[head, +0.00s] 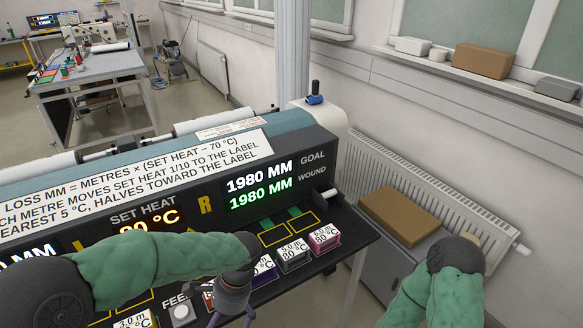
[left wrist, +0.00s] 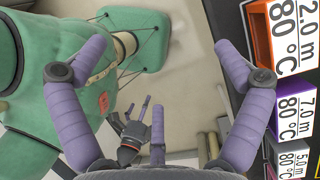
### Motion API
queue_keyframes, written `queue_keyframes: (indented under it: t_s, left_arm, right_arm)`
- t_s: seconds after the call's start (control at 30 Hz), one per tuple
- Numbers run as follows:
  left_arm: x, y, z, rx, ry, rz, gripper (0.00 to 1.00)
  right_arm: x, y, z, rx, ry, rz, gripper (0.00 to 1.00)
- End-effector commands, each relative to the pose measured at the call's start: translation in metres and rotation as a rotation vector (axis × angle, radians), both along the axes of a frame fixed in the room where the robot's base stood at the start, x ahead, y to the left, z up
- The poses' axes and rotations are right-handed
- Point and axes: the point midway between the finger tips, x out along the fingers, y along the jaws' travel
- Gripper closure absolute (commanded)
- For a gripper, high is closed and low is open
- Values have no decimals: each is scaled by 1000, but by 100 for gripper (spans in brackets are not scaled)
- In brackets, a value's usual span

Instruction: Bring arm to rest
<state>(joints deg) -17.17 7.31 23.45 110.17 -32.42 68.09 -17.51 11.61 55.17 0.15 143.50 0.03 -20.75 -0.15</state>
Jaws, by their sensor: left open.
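My left arm comes in from the left in the head view, its green sleeve lying across the front of the machine. My left gripper (head: 232,316) points down in front of the machine's front shelf, partly cut off by the lower edge.
The machine (head: 318,140) displays 1980 MM for both goal and wound. Labelled blocks stand on its shelf, including a grey one (head: 293,256) and a pink one (head: 324,238), close to my left gripper. A radiator (head: 440,195) and a cardboard box (head: 399,215) are at right.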

Motion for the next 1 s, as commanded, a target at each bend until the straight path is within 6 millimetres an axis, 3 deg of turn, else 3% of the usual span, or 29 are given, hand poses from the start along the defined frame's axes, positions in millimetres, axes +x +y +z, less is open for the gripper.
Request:
queue_keyframes:
  t_s: [0.37,0.57,0.8,1.0]
  left_arm:
    - [-9,-25,-67,-148,16,129,1]
    - [-20,-46,-121,-269,17,286,1]
    - [-43,-74,-201,-424,-13,646,1]
    - [-61,-77,-251,-468,-81,971,1]
  right_arm:
    - [0,0,0,0,-1,0,1]
    - [1,0,0,0,-1,0,1]
    - [1,0,0,0,-1,0,1]
    - [1,0,0,0,-1,0,1]
